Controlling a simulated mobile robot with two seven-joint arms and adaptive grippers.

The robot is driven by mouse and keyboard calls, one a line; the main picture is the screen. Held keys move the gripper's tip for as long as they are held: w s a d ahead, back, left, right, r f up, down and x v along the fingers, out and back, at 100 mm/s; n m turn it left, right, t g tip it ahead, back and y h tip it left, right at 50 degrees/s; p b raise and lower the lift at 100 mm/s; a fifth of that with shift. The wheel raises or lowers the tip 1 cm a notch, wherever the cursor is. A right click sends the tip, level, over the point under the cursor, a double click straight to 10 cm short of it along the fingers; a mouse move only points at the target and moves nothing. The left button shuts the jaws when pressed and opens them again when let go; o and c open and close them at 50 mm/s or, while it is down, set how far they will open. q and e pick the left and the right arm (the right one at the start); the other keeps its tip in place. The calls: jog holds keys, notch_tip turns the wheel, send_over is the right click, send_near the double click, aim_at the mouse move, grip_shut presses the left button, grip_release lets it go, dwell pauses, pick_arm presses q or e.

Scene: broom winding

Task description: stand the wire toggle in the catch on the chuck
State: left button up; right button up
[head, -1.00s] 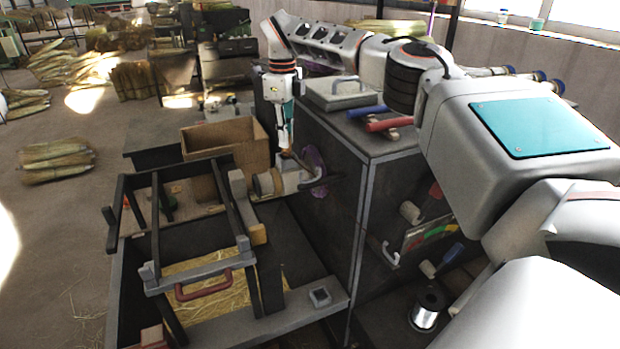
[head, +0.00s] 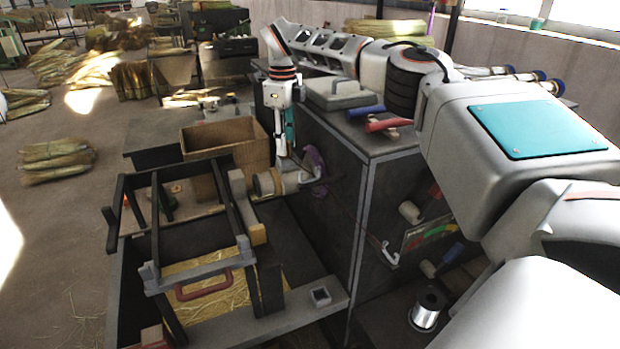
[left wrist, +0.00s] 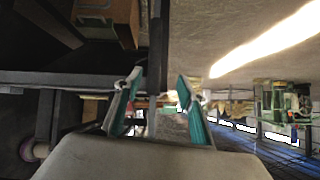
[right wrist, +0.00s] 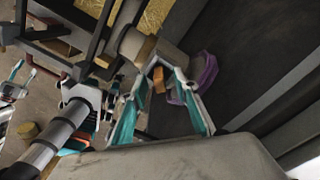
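The chuck (head: 268,183) is a pale cylinder with a tan ring on the right side of the dark frame, beside the cabinet. A purple curved part (head: 316,163) stands just right of it; it also shows in the right wrist view (right wrist: 207,72). My right gripper (head: 291,158) points down over the chuck's right end. In the right wrist view its teal fingers (right wrist: 160,76) are apart, with a small orange piece (right wrist: 158,80) showing between them; I cannot tell whether they touch it. I cannot make out the wire toggle or the catch clearly. My left gripper (left wrist: 160,80) is open and empty, away from the chuck.
The dark cabinet (head: 330,150) stands close right of the chuck, with a grey-lidded box (head: 340,93) and red and blue handled tools on top. An open cardboard box (head: 222,137) is behind the frame. A wire spool (head: 427,308) stands at lower right.

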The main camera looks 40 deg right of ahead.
notch_tip(320, 180, up, 12)
dwell(0.6)
dwell(0.5)
